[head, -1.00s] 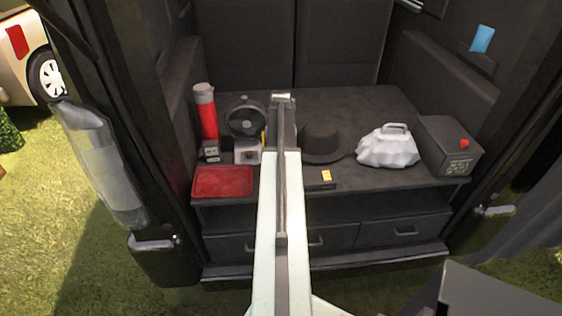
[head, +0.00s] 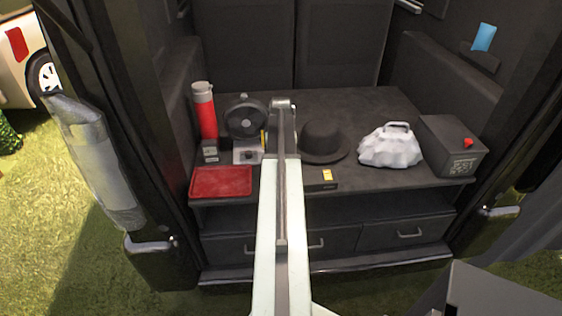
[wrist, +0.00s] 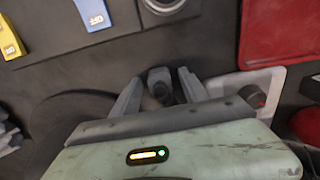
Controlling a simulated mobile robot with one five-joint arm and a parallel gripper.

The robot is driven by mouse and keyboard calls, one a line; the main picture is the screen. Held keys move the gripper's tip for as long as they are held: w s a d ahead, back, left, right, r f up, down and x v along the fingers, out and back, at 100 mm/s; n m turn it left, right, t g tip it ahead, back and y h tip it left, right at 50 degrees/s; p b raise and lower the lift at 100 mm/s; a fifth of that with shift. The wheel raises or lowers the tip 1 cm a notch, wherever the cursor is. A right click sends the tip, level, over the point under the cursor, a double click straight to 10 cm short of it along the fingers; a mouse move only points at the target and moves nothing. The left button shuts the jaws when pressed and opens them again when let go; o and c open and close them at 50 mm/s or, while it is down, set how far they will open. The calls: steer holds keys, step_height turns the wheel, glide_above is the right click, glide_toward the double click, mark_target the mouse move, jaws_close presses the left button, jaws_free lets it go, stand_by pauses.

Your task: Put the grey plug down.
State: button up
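A dark grey plug (wrist: 161,80) shows between the two fingers of my gripper (wrist: 160,84) in the wrist view. Thin dark gaps show beside it near the fingertips, and its lower part is blurred behind my wrist. I cannot tell whether the fingers press on it or whether it touches the surface. In the head view my arm reaches over the dark van shelf (head: 375,108), between the fan and the hat. There the plug and fingertips are hidden behind my arm.
A red tray (head: 221,182), a fan (head: 245,117) and a red flask (head: 206,112) are left of my arm. A dark hat (head: 322,140), a white bag (head: 391,146) and a dark box with a red knob (head: 449,145) are to its right. The shelf behind the hat is clear.

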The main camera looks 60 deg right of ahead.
step_height(320, 180, up, 13)
steer(key=p, duration=1.3)
steer(key=shift+r, duration=0.1)
steer(key=shift+s, duration=0.1)
